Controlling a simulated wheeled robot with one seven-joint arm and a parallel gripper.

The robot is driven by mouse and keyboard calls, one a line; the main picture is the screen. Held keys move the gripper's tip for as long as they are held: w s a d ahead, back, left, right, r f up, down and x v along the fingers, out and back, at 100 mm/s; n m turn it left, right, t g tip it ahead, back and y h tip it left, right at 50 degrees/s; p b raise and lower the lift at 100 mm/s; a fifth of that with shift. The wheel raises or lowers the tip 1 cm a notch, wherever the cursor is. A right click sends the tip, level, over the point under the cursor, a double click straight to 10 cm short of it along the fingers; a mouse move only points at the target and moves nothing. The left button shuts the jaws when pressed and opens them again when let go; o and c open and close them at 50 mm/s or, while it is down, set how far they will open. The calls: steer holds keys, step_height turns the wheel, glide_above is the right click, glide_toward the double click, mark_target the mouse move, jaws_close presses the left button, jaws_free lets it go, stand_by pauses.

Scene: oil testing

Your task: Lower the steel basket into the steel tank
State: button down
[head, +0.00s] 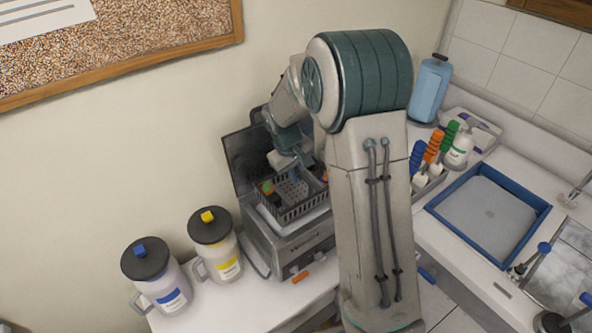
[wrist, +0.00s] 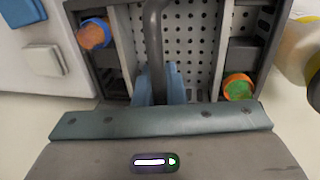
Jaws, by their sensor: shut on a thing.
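The steel basket (head: 301,208) is dark grey and slotted, and sits over the tank's opening; I cannot tell how far it is inside. The steel tank (head: 290,245) is a boxy unit with its dark lid (head: 247,158) raised at the back left. My gripper (head: 292,163) is above the basket, partly hidden by my arm. In the wrist view its blue fingers (wrist: 160,88) are shut on the basket's grey upright handle (wrist: 154,40). The perforated basket floor (wrist: 200,40) shows below. An orange-and-blue capped item (wrist: 94,34) and an orange-and-green one (wrist: 239,87) are at the basket's sides.
Two jugs with dark lids, one yellow-marked (head: 215,243) and one blue-marked (head: 157,277), stand left of the tank. A small orange object (head: 300,277) is at the tank's front. A blue-rimmed tray (head: 440,207) and several bottles are on the right counter.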

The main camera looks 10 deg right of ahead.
mark_target(294, 193)
steer(key=shift+f+b, duration=3.9)
steer(key=shift+f, duration=1.35)
steer(key=shift+f, duration=0.15)
steer(key=shift+f+b, duration=1.1)
steer(key=shift+f, duration=0.05)
steer(key=c, duration=1.4)
jaws_free()
